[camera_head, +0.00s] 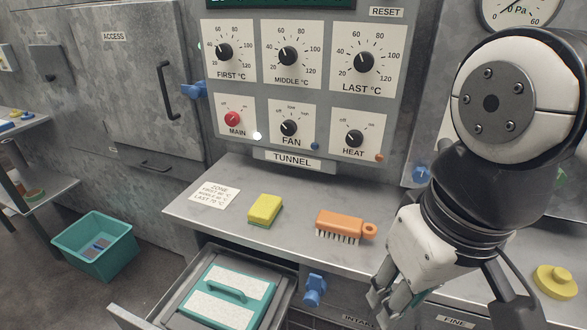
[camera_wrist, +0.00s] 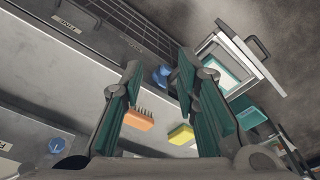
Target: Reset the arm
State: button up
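My arm hangs in from the right in the head view, with my gripper (camera_head: 395,295) low at its end, over the front of the grey shelf. In the wrist view my gripper (camera_wrist: 158,95) has its two teal-lined fingers spread wide apart with nothing between them, so it is open and empty. Beyond the fingers are the shelf front and the floor. The orange brush (camera_head: 341,226) lies on the shelf left of my gripper, apart from it. The yellow-green sponge (camera_head: 265,209) lies further left; it also shows in the wrist view (camera_wrist: 182,134).
A control panel (camera_head: 292,153) with dials stands behind the shelf (camera_head: 300,244). An open drawer (camera_head: 283,303) holding a teal-and-white handled item (camera_head: 265,291) juts out below. A blue knob (camera_head: 314,289) is beside it. A teal bin (camera_head: 68,241) stands on the floor; a yellow object (camera_head: 555,281) lies right.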

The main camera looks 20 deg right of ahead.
dwell(0.4)
notch_tip(320, 180, up, 14)
jog(key=t+p, duration=0.2)
jog(key=p, duration=1)
jog(key=shift+d+r+t+p, duration=0.2)
jog(key=shift+t+p, duration=0.1)
jog(key=shift+p, duration=0.1)
jog(key=shift+o, duration=0.6)
jog(key=shift+w, duration=0.1)
